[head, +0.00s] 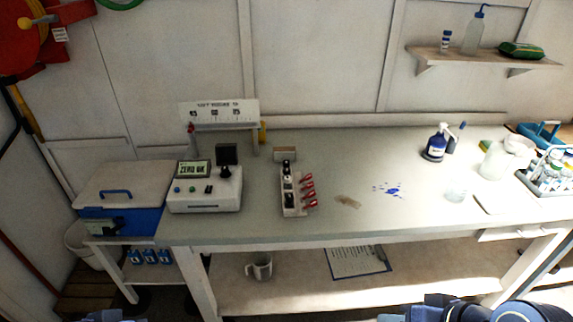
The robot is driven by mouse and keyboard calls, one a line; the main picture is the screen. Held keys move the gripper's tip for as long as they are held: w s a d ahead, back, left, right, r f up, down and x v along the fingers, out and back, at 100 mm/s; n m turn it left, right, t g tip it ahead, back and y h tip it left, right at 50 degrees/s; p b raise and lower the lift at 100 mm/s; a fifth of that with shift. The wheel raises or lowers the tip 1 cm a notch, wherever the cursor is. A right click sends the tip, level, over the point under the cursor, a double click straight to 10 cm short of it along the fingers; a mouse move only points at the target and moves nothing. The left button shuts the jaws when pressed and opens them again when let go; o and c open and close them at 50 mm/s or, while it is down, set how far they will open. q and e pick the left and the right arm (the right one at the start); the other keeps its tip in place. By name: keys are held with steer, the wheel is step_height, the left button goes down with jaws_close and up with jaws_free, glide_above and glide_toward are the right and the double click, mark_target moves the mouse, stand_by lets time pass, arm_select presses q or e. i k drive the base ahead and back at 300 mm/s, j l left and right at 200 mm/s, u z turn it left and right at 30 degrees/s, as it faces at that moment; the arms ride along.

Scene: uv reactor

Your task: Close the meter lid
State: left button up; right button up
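The white meter (206,192) stands on the left part of the bench. Its small screen (194,169) reads "ZERO OK", and colored buttons sit on its front. A dark square lid (227,154) stands raised at the meter's right rear, so it looks open. Below it is a dark round spot on the meter's top, probably the sample well. Only blue and dark parts of my arms show along the bottom edge, well in front of the meter. Neither gripper's fingers can be seen.
A rack with red-capped items (293,192) stands right of the meter. A blue and white cooler box (121,200) is to its left, and a labeled stand (219,114) is behind. Bottles and a carrier (547,180) crowd the right end.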

mark_target(227, 155)
steer(key=i+j, duration=0.1)
steer(key=i, duration=0.5)
steer(key=i+j, duration=0.1)
steer(key=i, duration=0.45)
